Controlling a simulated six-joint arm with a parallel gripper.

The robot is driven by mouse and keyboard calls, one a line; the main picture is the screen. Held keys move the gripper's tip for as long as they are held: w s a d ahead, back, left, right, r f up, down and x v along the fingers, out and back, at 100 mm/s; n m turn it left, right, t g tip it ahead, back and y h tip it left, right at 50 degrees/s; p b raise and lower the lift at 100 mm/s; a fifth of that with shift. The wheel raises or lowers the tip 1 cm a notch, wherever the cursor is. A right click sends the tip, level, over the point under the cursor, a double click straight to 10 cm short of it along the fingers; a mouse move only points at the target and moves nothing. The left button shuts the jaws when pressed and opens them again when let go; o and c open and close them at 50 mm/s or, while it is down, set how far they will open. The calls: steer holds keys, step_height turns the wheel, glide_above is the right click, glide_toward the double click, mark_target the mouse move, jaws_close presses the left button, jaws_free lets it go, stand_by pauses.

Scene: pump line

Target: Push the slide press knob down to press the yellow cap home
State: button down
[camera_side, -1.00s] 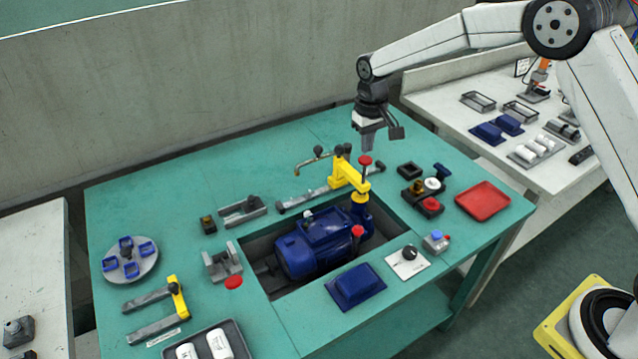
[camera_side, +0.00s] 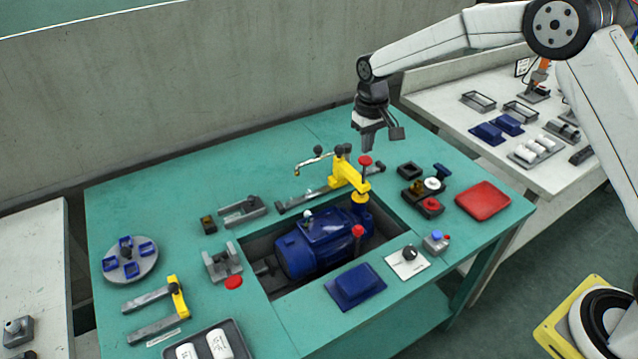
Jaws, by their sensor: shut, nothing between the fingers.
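The slide press (camera_side: 350,178) is a yellow arm on a rail at the back of the recess, reaching over the blue pump. Its red knob (camera_side: 365,160) stands on a red stem at the arm's front end. The yellow cap (camera_side: 360,198) shows just under the press arm, on top of the upright blue part of the pump (camera_side: 312,243). How deep it sits cannot be told. My gripper (camera_side: 368,146) is shut and empty, pointing down just above the red knob. Whether it touches the knob cannot be told.
A curved metal handle (camera_side: 315,160) stands left of the press. A block with coloured knobs (camera_side: 425,195) and a red tray (camera_side: 483,198) lie to the right. A blue cover (camera_side: 356,286) lies in front. The table between left-hand fixtures is clear.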

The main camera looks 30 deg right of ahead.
mark_target(366, 159)
steer(key=shift+f, duration=1.6)
steer(key=shift+r, duration=0.15)
stand_by(0.7)
steer(key=shift+r, duration=0.5)
steer(key=shift+r, duration=2.5)
